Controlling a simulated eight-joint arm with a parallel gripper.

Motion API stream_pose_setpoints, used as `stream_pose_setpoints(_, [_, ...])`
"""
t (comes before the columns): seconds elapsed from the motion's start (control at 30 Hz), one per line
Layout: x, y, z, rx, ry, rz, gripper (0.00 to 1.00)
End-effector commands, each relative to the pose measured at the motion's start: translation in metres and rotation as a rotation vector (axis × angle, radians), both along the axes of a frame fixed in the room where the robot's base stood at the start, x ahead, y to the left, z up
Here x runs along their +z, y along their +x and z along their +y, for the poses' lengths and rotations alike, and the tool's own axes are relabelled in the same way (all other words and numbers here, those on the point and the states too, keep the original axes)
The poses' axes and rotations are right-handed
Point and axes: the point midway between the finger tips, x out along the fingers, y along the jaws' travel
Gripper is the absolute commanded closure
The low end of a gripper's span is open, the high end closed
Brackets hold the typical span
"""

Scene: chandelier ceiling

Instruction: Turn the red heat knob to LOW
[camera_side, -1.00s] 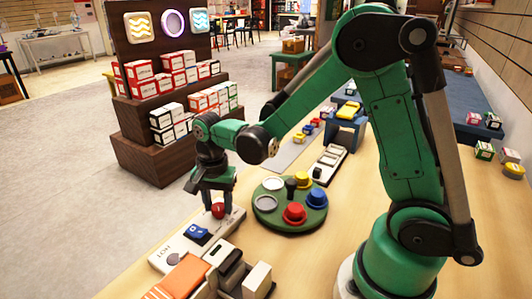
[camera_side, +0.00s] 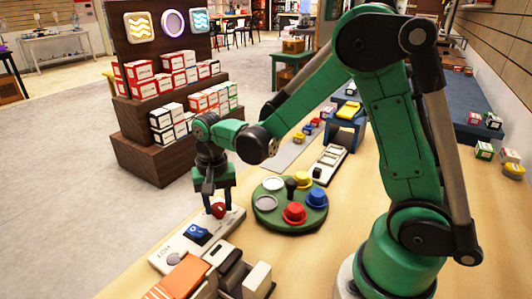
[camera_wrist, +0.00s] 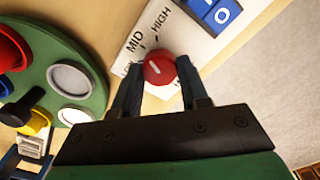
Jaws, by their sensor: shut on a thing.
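The red heat knob (camera_side: 218,211) stands on a pale panel (camera_side: 230,222) at the table's left edge. In the wrist view the red knob (camera_wrist: 160,68) shows a short white pointer mark on its top. The words MID (camera_wrist: 134,42) and HIGH (camera_wrist: 160,20) are readable beside it, and a third label is partly hidden by the left finger. I cannot tell exactly which label the mark points at. My gripper (camera_side: 219,200) points down over the knob, with one finger on each side. In the wrist view my gripper (camera_wrist: 160,88) is shut on the knob.
A blue rocker switch (camera_side: 197,233) sits on the same panel, near the knob. A round green board (camera_side: 285,222) with coloured knobs stands to the right. Bare table lies at the lower right of the green board.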

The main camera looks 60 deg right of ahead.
Motion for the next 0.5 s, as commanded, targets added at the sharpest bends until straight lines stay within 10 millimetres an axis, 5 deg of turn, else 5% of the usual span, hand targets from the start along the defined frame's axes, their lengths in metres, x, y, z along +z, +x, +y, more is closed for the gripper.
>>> stream_pose_setpoints(0.5, [0.0001,-0.0005,0.0002,0.489,0.001,0.002,1.0])
